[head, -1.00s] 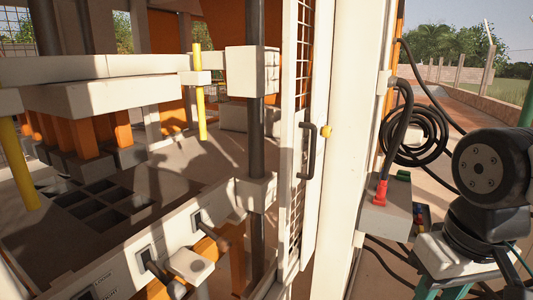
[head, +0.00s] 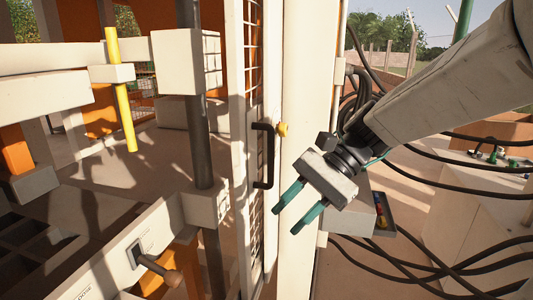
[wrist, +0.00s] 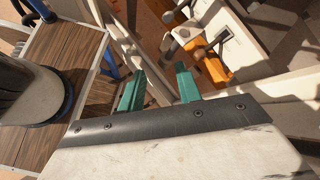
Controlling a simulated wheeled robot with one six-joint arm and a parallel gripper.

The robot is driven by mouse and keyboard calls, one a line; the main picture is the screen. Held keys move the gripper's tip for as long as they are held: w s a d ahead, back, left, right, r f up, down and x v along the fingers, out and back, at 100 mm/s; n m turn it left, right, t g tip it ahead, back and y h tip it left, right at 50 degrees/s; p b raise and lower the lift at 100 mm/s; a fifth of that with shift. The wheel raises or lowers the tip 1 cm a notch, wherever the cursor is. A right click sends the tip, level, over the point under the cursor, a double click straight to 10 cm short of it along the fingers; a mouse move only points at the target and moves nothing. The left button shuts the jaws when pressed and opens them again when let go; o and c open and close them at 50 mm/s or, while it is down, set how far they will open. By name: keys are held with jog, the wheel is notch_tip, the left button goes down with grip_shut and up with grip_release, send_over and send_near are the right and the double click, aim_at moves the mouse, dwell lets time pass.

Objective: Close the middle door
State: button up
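A tall, narrow door (head: 236,70) with a white frame and wire mesh stands nearly edge-on in the middle of the head view. Its black bar handle (head: 270,158) is on the side facing right. How far the door stands open cannot be told. My gripper (head: 284,221) has two green fingers, spread apart with nothing between them. It is right of and a little below the handle, pointing down and left, apart from it. The fingers also show in the wrist view (wrist: 158,76); the handle cannot be made out there.
A white post (head: 308,80) with a yellow knob (head: 282,129) stands just right of the door. The press, with a yellow rod (head: 123,100) and a lever (head: 160,271), is at left. Black cables (head: 440,182) loop at right. A wooden platform (wrist: 60,60) shows in the wrist view.

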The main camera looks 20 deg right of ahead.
jog(key=w+d+r+m+t+y, duration=0.1)
jog(key=w+d+m+t+y, duration=0.25)
jog(key=w+d+m, duration=0.35)
jog(key=w+d+r+m+t+y, duration=0.25)
jog(key=w+m+t, duration=0.25)
jog(key=w, duration=0.4)
send_over(271, 181)
jog(key=shift+w+d+f, duration=0.15)
jog(key=shift+w+f, duration=0.2)
jog(key=shift+w, duration=0.1)
jog(key=shift+c, duration=0.3)
jog(key=shift+g, duration=0.25)
grip_shut()
